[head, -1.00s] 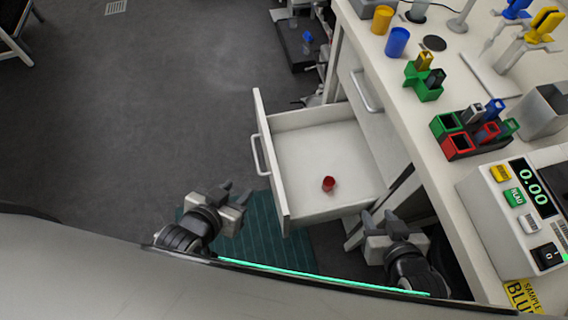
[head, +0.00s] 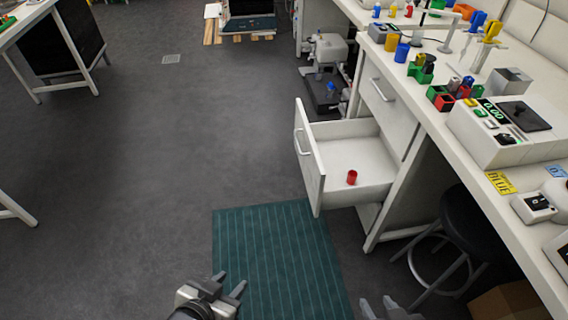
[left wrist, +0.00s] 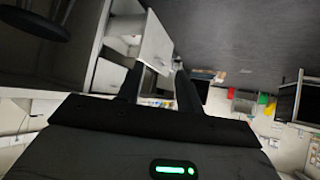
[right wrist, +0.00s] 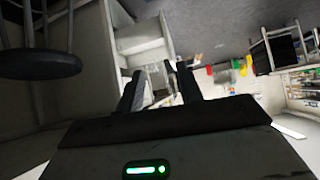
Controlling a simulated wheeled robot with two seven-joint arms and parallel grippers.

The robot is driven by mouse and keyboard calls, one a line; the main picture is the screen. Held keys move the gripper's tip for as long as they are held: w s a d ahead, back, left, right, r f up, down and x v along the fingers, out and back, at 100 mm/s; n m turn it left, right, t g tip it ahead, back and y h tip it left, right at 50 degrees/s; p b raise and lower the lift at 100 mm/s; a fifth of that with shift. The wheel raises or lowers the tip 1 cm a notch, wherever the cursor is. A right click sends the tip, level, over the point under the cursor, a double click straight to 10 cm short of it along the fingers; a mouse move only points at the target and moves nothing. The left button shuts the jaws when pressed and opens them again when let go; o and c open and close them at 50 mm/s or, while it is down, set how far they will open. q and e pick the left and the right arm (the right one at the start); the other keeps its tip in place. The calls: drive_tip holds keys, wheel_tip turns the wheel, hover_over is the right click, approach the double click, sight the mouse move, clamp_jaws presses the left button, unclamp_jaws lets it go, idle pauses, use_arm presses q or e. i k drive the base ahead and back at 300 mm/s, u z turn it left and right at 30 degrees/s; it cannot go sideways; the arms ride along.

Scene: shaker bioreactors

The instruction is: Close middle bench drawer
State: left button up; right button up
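The open bench drawer (head: 368,162) is white and sticks out to the left from the bench. Its front panel with a bar handle (head: 301,139) faces left. A small red cup (head: 352,177) stands inside it. My left gripper (head: 228,285) is open and empty at the bottom of the head view, below and left of the drawer and apart from it. My right gripper (head: 378,306) shows only its fingertips at the bottom edge; its fingers look apart and empty in the right wrist view (right wrist: 160,90). The drawer also shows in the left wrist view (left wrist: 155,48).
A closed drawer (head: 385,100) sits further back in the bench. A black stool (head: 470,225) stands under the bench at right. A teal mat (head: 275,260) lies on the floor before the drawer. The grey floor (head: 180,130) at left is clear.

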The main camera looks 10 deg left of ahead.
sight(327, 151)
drive_tip(key=u, duration=0.1)
drive_tip(key=i, duration=0.5)
drive_tip(key=z, duration=1.6)
drive_tip(key=k, duration=0.9)
drive_tip(key=u, duration=1)
drive_tip(key=i, duration=1.45)
drive_tip(key=z, duration=0.05)
